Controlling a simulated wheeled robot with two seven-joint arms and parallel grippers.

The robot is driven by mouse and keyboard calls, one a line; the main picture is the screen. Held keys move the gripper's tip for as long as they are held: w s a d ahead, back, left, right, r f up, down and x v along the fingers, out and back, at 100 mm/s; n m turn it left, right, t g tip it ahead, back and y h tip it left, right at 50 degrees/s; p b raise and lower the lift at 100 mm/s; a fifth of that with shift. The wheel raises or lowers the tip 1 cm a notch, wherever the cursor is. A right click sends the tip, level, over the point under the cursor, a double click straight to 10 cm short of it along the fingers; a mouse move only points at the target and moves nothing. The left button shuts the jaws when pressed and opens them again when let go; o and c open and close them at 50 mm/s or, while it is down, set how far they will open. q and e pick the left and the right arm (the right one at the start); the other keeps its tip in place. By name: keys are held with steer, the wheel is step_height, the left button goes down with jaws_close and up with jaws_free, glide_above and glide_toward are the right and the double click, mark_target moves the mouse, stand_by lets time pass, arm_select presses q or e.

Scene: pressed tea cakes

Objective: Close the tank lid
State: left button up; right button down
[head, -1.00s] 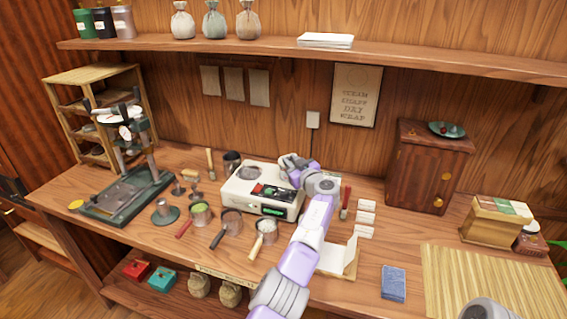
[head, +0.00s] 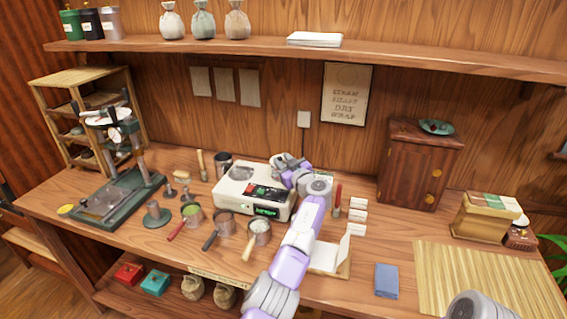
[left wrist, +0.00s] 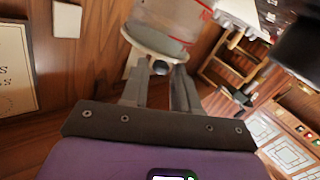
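The white steamer machine (head: 231,194) stands in the middle of the bench, with a round plate on top and a lit green display. My left gripper (head: 281,160) is at its back right corner, and my arm hides much of that corner. In the left wrist view, a see-through tank (left wrist: 172,20) with red marks lies just beyond my fingers. It has a pale rim or lid (left wrist: 152,40) and a small dark round knob (left wrist: 160,67). The fingers (left wrist: 160,80) are apart, with the knob showing between their tips; contact cannot be told. Whether the lid is raised is unclear.
Handled cups (head: 225,224) stand in front of the machine. A press (head: 115,190) is at left, and a brown cabinet (head: 418,165) at right. A paper stand (head: 326,258) and white blocks (head: 357,216) lie close to my left arm. A shelf (head: 300,53) runs above.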

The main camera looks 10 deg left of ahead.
mark_target(281, 160)
arm_select(q)
steer(key=shift+s+d+b, duration=0.4)
steer(key=shift+d+b, duration=0.05)
steer(key=shift+b, duration=0.5)
steer(key=shift+s+d+f+b, duration=0.1)
steer(key=shift+s+d+b, duration=0.15)
steer(key=shift+s+b, duration=0.45)
steer(key=shift+s+d, duration=0.1)
steer(key=shift+d, duration=0.15)
steer(key=shift+r+b+v, duration=0.2)
steer(key=shift+b+v, duration=0.35)
steer(key=shift+v, duration=1.7)
steer(key=shift+a, duration=0.1)
